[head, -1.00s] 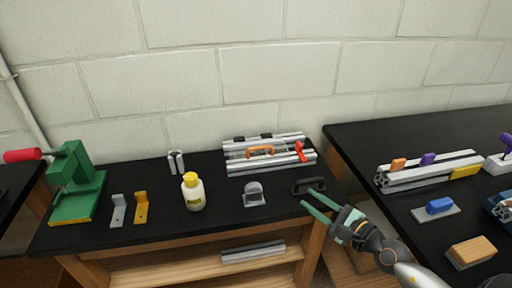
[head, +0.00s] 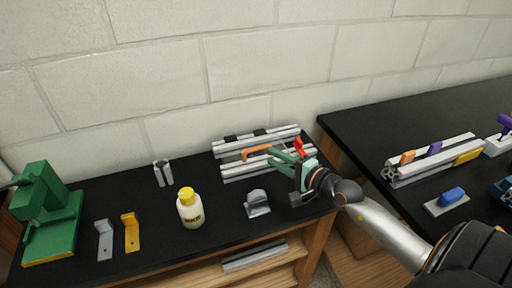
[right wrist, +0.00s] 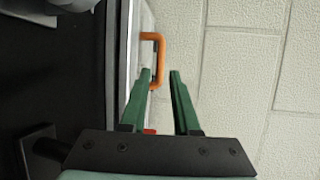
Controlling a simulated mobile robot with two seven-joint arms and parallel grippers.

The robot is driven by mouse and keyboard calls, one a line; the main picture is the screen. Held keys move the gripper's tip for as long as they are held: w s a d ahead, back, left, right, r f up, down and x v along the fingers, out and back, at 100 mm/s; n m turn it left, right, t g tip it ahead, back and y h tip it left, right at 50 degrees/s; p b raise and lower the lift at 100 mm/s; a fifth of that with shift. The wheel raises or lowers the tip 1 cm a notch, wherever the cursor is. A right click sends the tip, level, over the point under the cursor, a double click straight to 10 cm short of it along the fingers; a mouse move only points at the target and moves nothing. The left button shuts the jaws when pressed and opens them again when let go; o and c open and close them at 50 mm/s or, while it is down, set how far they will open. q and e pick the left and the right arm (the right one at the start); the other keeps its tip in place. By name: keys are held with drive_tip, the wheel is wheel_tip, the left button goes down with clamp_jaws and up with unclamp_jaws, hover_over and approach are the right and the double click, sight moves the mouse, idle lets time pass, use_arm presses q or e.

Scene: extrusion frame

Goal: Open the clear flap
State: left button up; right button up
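The extrusion frame (head: 232,174) lies near the wall at the back of the black table. Its orange handle (head: 257,152) lies across the middle; the clear flap itself is hard to make out. A red part (head: 299,145) stands at the frame's right end. My right gripper (head: 275,157), with green fingers, reaches over the frame from the right. In the right wrist view, its fingers (right wrist: 162,76) are apart, with the near end of the orange handle (right wrist: 158,52) showing between their tips. I cannot tell whether they touch it. My left gripper is not in view.
A grey block (head: 257,203) and a yellow-capped bottle (head: 190,208) stand in front of the frame. A green press (head: 50,213) and two brackets (head: 130,232) are at left. A second black table (head: 385,120) with more parts is at right.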

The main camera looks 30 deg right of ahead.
sight(256, 149)
drive_tip(key=x, duration=0.7)
drive_tip(key=shift+w, duration=0.4)
clamp_jaws()
idle(1.1)
